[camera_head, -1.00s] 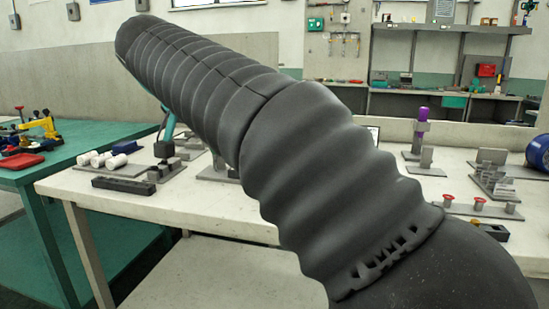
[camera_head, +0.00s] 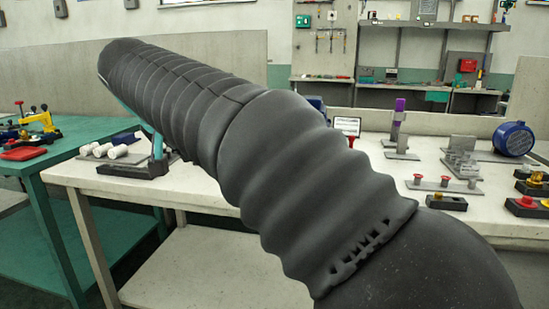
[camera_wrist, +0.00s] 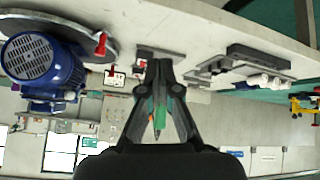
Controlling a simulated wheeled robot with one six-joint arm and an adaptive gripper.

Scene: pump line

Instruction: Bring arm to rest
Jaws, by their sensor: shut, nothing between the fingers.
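My arm, dark grey and ribbed, crosses the head view from lower right to upper left, raised above the bench. My gripper (camera_wrist: 159,68) shows in the wrist view with its black fingers together and nothing held between them. A small green shape shows between the finger links. In the head view the arm hides most of what is behind it, and I cannot make out the fingers there.
The pale bench (camera_head: 215,195) runs behind my arm. On it are white cylinders (camera_head: 103,150), a purple-topped post (camera_head: 398,120), red-knobbed parts (camera_head: 445,182) and a blue motor (camera_head: 513,139). A green table (camera_head: 50,180) stands at left. The wrist view shows the bench upside down.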

